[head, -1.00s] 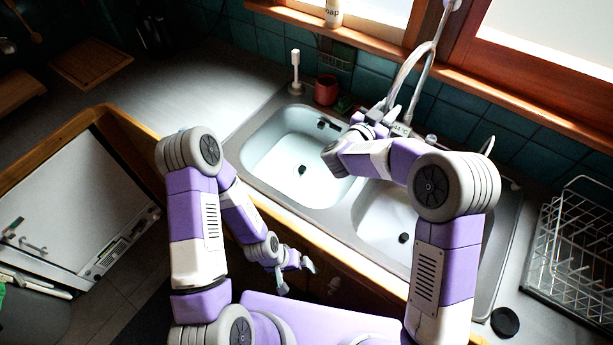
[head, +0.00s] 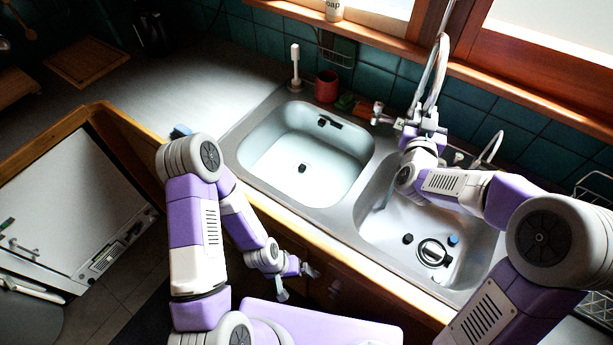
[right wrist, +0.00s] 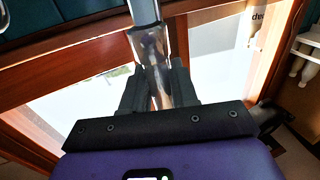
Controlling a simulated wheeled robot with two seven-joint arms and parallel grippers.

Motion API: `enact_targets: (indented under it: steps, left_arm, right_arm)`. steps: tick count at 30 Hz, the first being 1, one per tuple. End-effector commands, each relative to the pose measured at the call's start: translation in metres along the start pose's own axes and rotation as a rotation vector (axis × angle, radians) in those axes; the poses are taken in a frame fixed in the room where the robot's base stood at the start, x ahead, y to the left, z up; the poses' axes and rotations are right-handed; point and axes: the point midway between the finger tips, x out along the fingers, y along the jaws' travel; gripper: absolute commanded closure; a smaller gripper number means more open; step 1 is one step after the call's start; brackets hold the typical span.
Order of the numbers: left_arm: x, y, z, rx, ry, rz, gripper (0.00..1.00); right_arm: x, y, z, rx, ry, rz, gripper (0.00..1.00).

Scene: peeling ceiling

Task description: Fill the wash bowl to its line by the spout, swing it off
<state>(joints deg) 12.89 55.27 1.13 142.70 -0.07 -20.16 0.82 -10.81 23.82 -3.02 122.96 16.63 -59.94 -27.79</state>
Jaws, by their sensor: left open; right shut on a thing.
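The wash bowl is most likely the left sink basin (head: 262,150), pale inside with a dark drain; I cannot make out a fill line or water level. The chrome spout (head: 441,70) rises behind the sink, on the right basin's side. My right gripper (head: 428,122) is at the tap, shut on the metal spout tube, which stands between its dark fingers in the right wrist view (right wrist: 155,60). My right forearm crosses above the right basin (head: 375,225) and hides part of it. My left gripper (head: 297,281) is open and empty, low before the cabinet front.
A round black-handled thing (head: 433,253) and a small blue thing (head: 453,240) lie in the right basin. A red cup (head: 326,87) and a white brush (head: 295,68) stand behind the left basin. The left counter (head: 190,85) is largely clear.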

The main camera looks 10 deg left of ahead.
Motion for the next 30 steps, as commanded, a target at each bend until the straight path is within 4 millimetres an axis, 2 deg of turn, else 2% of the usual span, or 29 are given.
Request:
enact_targets:
  steps: [4, 15, 23, 30]
  left_arm:
    - [0.006, -0.002, 0.000, 0.000, 0.000, 0.000, 0.00]
    - [0.051, -0.019, -0.002, 0.000, 0.000, 0.000, 0.00]
    - [0.065, -0.024, -0.003, 0.000, 0.000, 0.000, 0.00]
    - [0.051, -0.019, -0.002, 0.000, 0.001, 0.000, 0.00]
  right_arm:
    - [0.002, 0.004, 0.000, 0.004, 0.006, -0.020, 0.99]
    - [0.009, 0.045, 0.002, -0.001, 0.010, -0.195, 0.98]
    - [0.013, 0.062, -0.001, 0.000, 0.010, -0.291, 0.98]
    - [0.017, 0.078, -0.006, -0.001, 0.010, -0.372, 0.99]
